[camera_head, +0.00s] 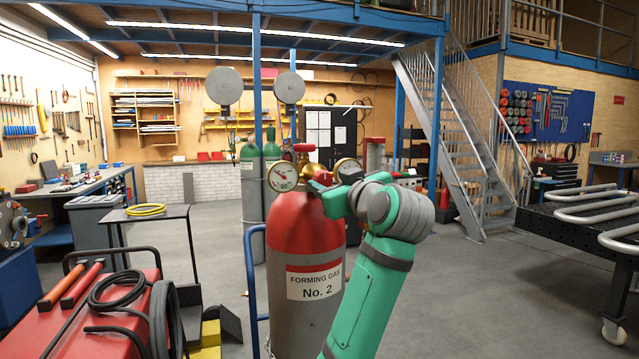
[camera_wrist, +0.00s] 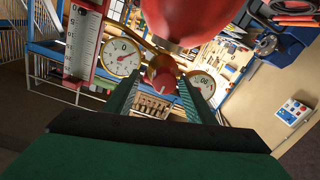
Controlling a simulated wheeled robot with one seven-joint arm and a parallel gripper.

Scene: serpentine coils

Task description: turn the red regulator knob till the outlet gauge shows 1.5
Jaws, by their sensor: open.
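The red regulator knob (camera_wrist: 161,76) shows in the wrist view between the two fingers of my gripper (camera_wrist: 160,84), which is open around it. I cannot tell whether a finger touches it. One round white gauge (camera_wrist: 122,57) is left of the knob and another gauge (camera_wrist: 202,85) right of it. In the head view, a gauge (camera_head: 282,178) faces me on the left and a brass-rimmed gauge (camera_head: 347,168) is partly hidden behind my gripper (camera_head: 321,187). The dial readings are too small to read surely, and which gauge is the outlet is unclear.
The regulator is on a red-topped grey cylinder (camera_head: 301,235) labelled "FORMING GAS No. 2"; a red handwheel (camera_head: 304,147) tops it. A red cart (camera_head: 95,312) with black hoses stands at left, a dark table (camera_head: 560,228) at right.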

